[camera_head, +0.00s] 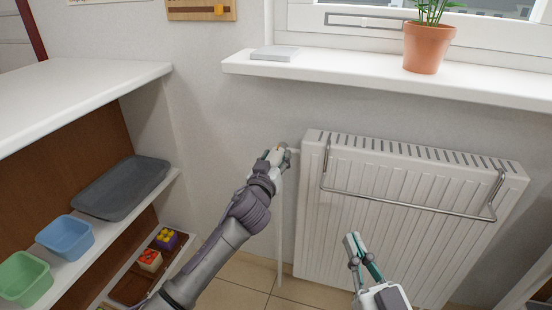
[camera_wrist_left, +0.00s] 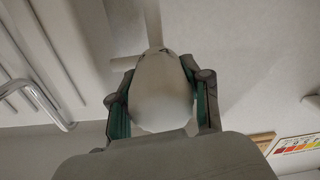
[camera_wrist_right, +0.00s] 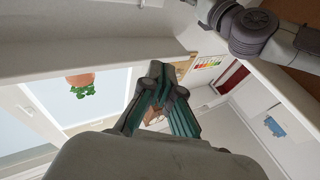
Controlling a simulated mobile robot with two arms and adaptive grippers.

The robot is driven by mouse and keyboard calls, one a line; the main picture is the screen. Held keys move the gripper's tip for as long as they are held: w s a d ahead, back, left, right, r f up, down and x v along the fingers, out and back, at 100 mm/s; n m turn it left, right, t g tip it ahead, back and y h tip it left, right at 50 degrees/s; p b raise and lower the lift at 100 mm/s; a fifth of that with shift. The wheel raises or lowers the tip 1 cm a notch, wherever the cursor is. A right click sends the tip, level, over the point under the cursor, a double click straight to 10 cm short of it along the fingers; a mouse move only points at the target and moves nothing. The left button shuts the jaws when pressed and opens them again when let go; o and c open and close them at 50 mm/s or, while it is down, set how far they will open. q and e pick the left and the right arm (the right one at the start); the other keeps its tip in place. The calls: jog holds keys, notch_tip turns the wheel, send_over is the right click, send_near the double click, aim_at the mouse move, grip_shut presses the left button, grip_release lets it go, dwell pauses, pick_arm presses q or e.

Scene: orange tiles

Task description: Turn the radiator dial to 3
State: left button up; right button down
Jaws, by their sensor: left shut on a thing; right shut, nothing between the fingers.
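The white radiator (camera_head: 390,210) hangs on the wall below the window sill. The radiator dial (camera_wrist_left: 162,92) is a pale rounded knob in the left wrist view, at the end of a pipe. My left gripper (camera_head: 277,155) is at the radiator's upper left corner, its fingers shut on the dial from both sides. In the head view the dial is mostly hidden by the gripper.
A metal towel rail (camera_head: 405,205) sticks out from the radiator's front. The white sill (camera_head: 370,80) above holds a potted plant (camera_head: 427,48) and a flat grey item (camera_head: 274,53). Shelves at left hold a grey tray (camera_head: 122,187), a blue bin (camera_head: 65,238) and a green bin (camera_head: 24,279).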

pick_arm(q)
jog(key=m+p, duration=0.3)
jog(key=m, duration=0.4)
jog(key=shift+d+m, duration=0.1)
jog(key=shift+m, duration=0.2)
pick_arm(e)
notch_tip(320, 180, down, 11)
jog(key=s+d+g+h, duration=0.2)
jog(key=g, duration=0.5)
pick_arm(q)
jog(key=m+p, duration=0.1)
jog(key=m, duration=0.4)
jog(key=shift+f+m, duration=0.1)
jog(key=shift+m, duration=0.2)
jog(key=m+p, duration=0.1)
jog(key=m, duration=0.5)
jog(key=shift+f+h+p, duration=0.15)
jog(key=shift+h+p, duration=0.15)
jog(key=shift+f+m, duration=0.1)
jog(key=shift+m, duration=1.3)
pick_arm(e)
jog(key=s+d+f+g+h, duration=0.2)
jog(key=s+d+f+g, duration=0.2)
jog(key=s+f+g, duration=0.4)
jog(key=shift+s+d+m+g+h, duration=0.25)
jog(key=shift+s+m+g+h, duration=0.2)
jog(key=shift+s, duration=1.4)
pick_arm(q)
jog(key=shift+d, duration=0.1)
